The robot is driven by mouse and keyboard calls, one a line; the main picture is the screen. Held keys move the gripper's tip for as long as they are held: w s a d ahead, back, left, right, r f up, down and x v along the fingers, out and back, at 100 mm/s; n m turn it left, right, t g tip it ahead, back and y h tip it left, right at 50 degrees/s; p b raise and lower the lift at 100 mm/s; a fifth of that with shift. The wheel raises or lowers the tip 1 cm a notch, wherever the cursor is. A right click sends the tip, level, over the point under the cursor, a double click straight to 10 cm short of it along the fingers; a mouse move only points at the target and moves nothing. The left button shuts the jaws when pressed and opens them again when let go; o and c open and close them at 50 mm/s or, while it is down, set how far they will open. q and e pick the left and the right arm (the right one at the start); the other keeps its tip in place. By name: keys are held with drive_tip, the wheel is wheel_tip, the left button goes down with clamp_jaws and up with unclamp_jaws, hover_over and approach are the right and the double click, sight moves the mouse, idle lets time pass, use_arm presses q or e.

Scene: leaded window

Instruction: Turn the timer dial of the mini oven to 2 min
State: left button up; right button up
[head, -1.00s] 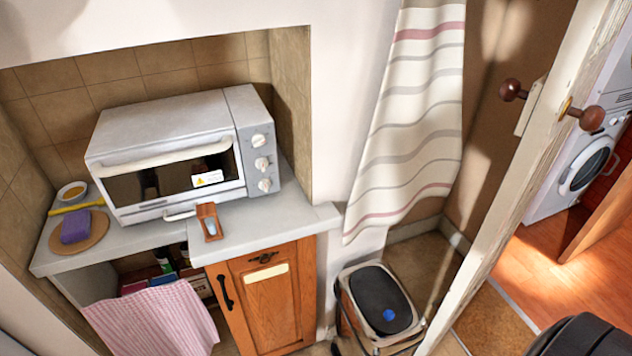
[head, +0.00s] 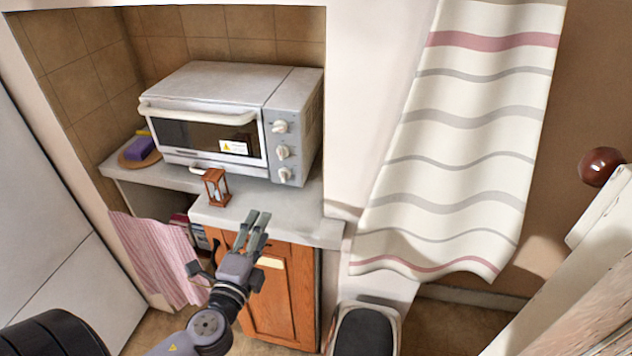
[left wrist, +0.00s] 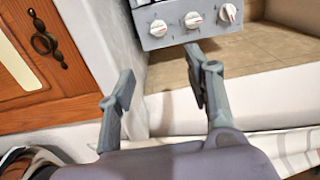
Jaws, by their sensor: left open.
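The white mini oven (head: 220,105) stands on the counter in the tiled niche. Its right front panel carries three white dials in a column: top (head: 280,127), middle (head: 283,152) and bottom (head: 285,174). I cannot read their labels, so I cannot tell which is the timer. In the left wrist view the dials appear in a row (left wrist: 193,19) beyond the fingertips. My left gripper (head: 255,230) is open and empty, below and in front of the oven, apart from the dials; its two fingers also show in the left wrist view (left wrist: 163,88). My right gripper is out of view.
A wooden hourglass (head: 216,188) stands on the counter (head: 270,218) before the oven. A purple sponge (head: 140,148) lies at left. A wooden cabinet (head: 285,300) is below. A striped curtain (head: 455,150) hangs at right, with a pedal bin (head: 365,330) beneath.

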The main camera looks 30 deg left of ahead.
use_arm(q)
drive_tip(key=p, duration=0.2)
approach(283, 178)
drive_tip(key=p+x, duration=0.2)
drive_tip(key=x, duration=0.6)
drive_tip(key=shift+w+a, duration=0.15)
drive_tip(key=shift+w, duration=0.35)
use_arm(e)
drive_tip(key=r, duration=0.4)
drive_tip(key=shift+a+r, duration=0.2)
use_arm(q)
drive_tip(key=shift+c, duration=0.2)
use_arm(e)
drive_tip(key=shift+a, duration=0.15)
use_arm(q)
drive_tip(key=c, duration=1.1)
clamp_jaws()
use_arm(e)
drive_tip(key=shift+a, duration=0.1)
